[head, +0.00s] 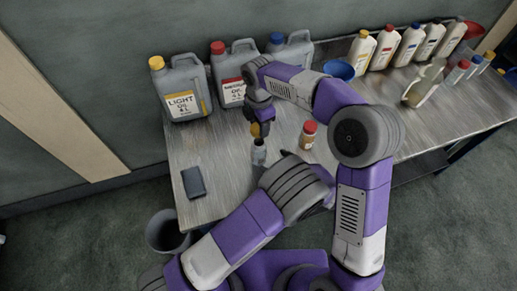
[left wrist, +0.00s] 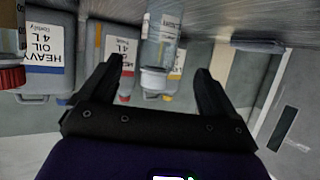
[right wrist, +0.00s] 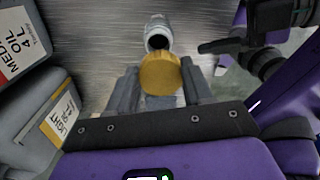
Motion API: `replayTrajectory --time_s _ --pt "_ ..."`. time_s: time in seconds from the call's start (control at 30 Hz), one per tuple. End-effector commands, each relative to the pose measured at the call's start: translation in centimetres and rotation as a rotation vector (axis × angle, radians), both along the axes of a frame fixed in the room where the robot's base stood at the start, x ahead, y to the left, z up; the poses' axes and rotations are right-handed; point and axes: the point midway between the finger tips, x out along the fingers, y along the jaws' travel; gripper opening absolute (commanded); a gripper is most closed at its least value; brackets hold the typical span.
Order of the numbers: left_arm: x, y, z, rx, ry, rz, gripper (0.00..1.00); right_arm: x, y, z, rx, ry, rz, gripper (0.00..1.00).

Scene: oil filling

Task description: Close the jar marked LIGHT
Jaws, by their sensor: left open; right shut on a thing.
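A small clear jar (head: 259,152) stands uncapped on the table, its open mouth showing in the right wrist view (right wrist: 158,41). Its label is too small to read. My right gripper (head: 260,120) points down and is shut on a yellow lid (right wrist: 160,75), held above the jar and apart from it. My left gripper (left wrist: 159,67) is open, its fingers on either side of the jar (left wrist: 162,45) in the picture; I cannot tell whether they touch it. In the head view my left fingers are mostly hidden by my arm.
A red-lidded jar (head: 308,135) stands right of the clear jar. Oil cans, including the yellow-capped LIGHT can (head: 182,88), line the back. A dark flat object (head: 194,182) lies at the table's left. A blue bowl (head: 339,70) and several bottles stand right. A bin (head: 165,232) is below.

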Motion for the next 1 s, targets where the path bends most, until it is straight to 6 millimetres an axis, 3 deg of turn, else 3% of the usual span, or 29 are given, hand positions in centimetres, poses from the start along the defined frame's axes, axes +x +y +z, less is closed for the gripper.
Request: replayTrajectory --time_s 0.17,0.53,1.0 --pt "-0.8 -0.7 0.2 0.006 -0.009 0.019 0.90 0.0 0.0 -0.3 0.001 -0.001 0.000 0.23" --pt "-0.4 -0.3 -0.1 0.006 -0.008 0.019 0.90 0.0 0.0 -0.2 0.001 -0.001 0.000 0.23" --pt "4.9 4.9 -3.1 0.006 -0.008 0.020 0.90 0.0 0.0 -0.2 0.001 -0.001 0.000 0.23"
